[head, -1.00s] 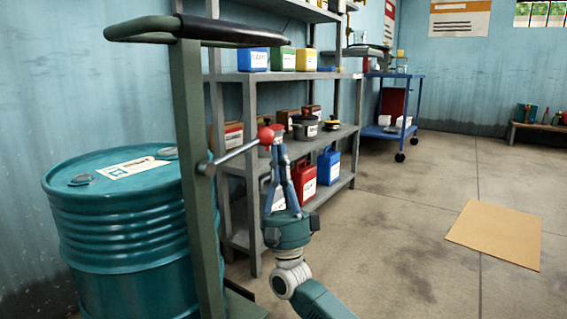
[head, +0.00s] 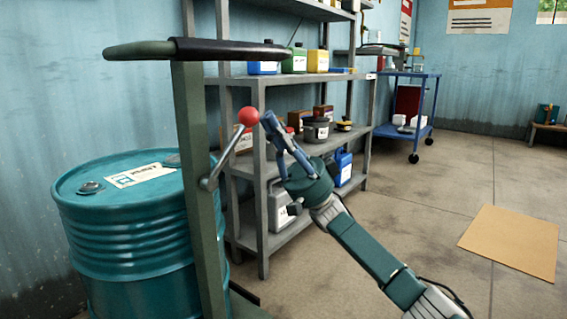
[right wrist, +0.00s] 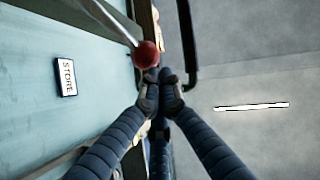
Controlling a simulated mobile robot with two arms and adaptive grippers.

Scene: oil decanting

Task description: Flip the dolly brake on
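The dolly (head: 187,130) has a green upright with a dark-gripped handle at its top. Its brake lever (head: 222,158) is a grey rod on the upright, slanting up to the right and ending in a red ball knob (head: 249,117). The knob also shows in the right wrist view (right wrist: 146,54). My right gripper (head: 268,121) is just right of the knob, its fingers closed together and pointing up-left. In the right wrist view its tips (right wrist: 160,90) meet just below the knob, with nothing between them. I cannot tell whether they touch it. My left gripper is not in view.
A teal drum (head: 140,235) stands left of the upright. A grey shelf rack (head: 262,200) with cans and jugs stands behind the gripper. A blue cart (head: 425,130) is farther back. A cardboard sheet (head: 510,242) lies on open floor at right.

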